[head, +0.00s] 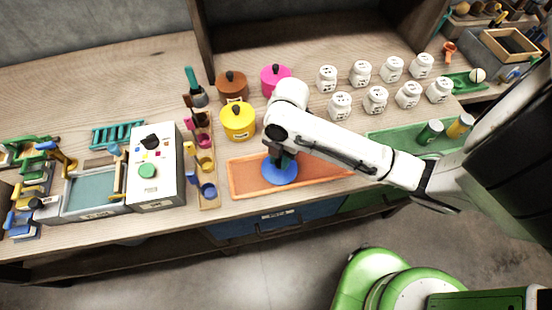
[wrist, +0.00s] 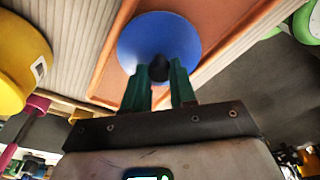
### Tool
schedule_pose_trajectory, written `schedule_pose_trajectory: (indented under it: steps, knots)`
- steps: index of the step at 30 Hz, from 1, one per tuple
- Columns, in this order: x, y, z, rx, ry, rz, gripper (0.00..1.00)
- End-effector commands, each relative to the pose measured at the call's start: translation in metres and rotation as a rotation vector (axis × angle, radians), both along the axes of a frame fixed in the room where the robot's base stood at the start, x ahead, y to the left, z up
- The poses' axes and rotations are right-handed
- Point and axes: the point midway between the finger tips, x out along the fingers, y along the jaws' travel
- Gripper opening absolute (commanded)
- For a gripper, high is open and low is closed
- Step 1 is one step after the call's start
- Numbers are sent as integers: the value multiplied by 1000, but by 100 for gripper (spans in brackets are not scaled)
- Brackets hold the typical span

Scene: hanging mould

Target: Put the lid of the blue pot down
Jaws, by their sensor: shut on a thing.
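The blue lid (head: 281,171) is a round disc with a dark knob, over the left part of the orange tray (head: 243,188) in the head view. My gripper (head: 283,157) is above it, shut on the knob. In the wrist view the green fingers of my gripper (wrist: 167,76) close around the dark knob, with the blue lid (wrist: 150,35) beyond them. The lid looks roughly level. I cannot tell whether it touches the tray or hangs just above it. No blue pot body shows apart from the lid.
Yellow (head: 238,121), brown (head: 232,86) and pink (head: 275,79) lidded pots stand behind the tray. A rack of coloured ladles (head: 206,165) and a white control box (head: 154,170) are on the left. Several white jars (head: 375,99) stand at the back right. The tray's right part looks bare.

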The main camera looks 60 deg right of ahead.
Motion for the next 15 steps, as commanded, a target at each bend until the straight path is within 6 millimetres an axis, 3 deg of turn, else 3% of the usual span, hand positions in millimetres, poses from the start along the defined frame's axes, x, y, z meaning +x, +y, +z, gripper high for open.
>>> schedule_pose_trajectory:
  steps: [10,11,15]
  knots:
    - [0,0,-4,0,0,1,0]
    - [0,0,-2,1,0,0,29]
    - [0,0,-2,1,0,0,42]
